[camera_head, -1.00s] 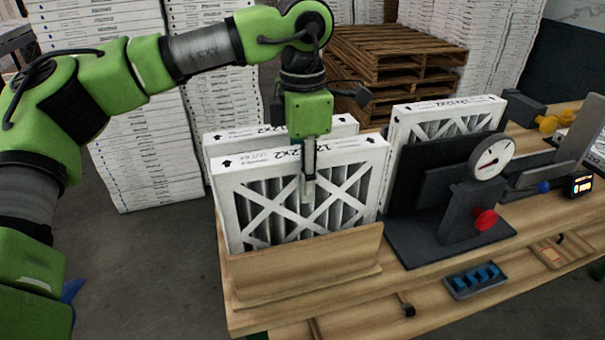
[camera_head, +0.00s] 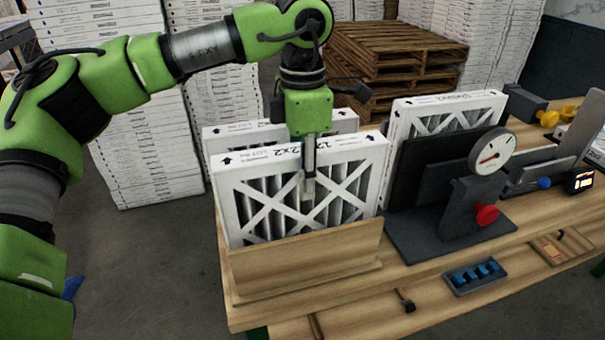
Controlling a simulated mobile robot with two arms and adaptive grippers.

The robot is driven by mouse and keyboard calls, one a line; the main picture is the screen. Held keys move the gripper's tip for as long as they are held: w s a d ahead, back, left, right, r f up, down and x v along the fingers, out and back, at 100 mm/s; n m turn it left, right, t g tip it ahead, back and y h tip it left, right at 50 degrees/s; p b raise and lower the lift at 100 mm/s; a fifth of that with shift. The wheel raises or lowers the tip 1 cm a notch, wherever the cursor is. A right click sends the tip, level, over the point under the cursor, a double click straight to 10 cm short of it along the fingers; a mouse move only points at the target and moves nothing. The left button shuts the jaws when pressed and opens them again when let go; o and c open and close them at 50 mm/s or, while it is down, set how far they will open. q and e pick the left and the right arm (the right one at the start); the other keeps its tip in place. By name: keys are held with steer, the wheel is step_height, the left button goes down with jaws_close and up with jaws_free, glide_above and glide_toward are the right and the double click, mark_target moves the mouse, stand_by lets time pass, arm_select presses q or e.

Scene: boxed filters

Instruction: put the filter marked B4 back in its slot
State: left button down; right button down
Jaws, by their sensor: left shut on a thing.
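The front filter (camera_head: 262,196) is a white-framed pleated panel with a white X lattice. Its top edge carries a black arrow and lettering that seems to read LOT B4, though it is small. It stands upright in the wooden rack (camera_head: 305,262), whose front board hides its lower edge. My left gripper (camera_head: 308,185) comes down from above and is shut on the filter's top edge, with one finger showing on the front face. A second white filter (camera_head: 235,134) stands just behind. I cannot tell whether the front filter rests on the rack floor. My right gripper is not in view.
Right of the rack, a dark gauge stand (camera_head: 458,205) with a dial (camera_head: 492,149) and red knob stands on the wooden bench (camera_head: 415,282). More filters (camera_head: 450,108) stand behind it. A blue-pegged block (camera_head: 475,276) lies at the front. Boxes and pallets (camera_head: 390,55) fill the background.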

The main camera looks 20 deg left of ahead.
arm_select(q)
steer(key=c, duration=1.8)
jaws_free()
steer(key=shift+c, duration=0.2)
steer(key=shift+r, duration=0.15)
steer(key=shift+r+p, duration=2.4)
steer(key=shift+r, duration=1)
steer(key=o, duration=0.6)
step_height(320, 180, up, 12)
steer(key=shift+f, duration=0.1)
